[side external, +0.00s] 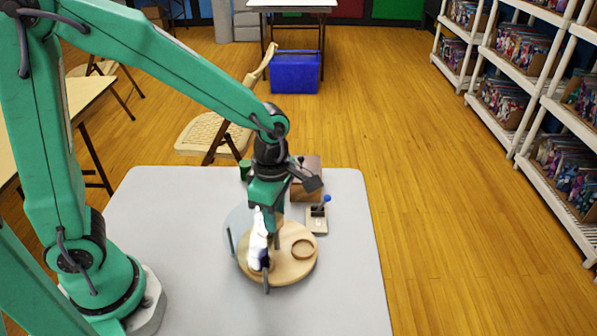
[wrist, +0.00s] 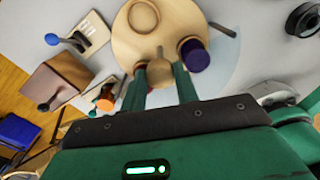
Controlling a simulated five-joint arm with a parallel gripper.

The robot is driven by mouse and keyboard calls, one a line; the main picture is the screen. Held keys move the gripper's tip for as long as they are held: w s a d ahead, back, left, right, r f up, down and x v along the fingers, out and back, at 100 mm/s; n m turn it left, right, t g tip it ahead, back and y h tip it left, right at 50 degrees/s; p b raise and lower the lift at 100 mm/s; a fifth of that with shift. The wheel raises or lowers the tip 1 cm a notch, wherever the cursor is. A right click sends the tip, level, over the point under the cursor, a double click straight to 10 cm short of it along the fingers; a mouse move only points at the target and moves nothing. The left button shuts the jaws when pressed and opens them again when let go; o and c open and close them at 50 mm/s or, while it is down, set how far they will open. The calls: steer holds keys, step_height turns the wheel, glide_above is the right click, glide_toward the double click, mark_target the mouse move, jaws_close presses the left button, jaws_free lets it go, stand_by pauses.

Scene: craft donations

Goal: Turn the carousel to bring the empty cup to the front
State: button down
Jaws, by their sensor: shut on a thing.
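The carousel is a round pale-wood disc (side external: 290,272) on the grey table, and it also shows in the wrist view (wrist: 124,45). A round wooden cup (side external: 302,249) with nothing visible in it sits on the disc's right side; the wrist view shows a ring-like cup (wrist: 142,17) at the top. Another cup, dark purple inside (wrist: 195,56), is beside my right finger in the wrist view. The side view partly hides this grip.
A pale tray with a blue-topped piece (side external: 317,219) and a brown box (side external: 306,178) stand behind the carousel. A clear bluish disc (wrist: 225,52) extends beyond the wood. The table's right side (side external: 352,260) is clear.

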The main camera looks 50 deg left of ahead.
steer(key=shift+r, duration=0.1)
stand_by(0.3)
steer(key=c, duration=1.1)
jaws_free()
steer(key=shift+o, duration=0.2)
steer(key=shift+r, duration=3.9)
steer(key=shift+a, duration=0.1)
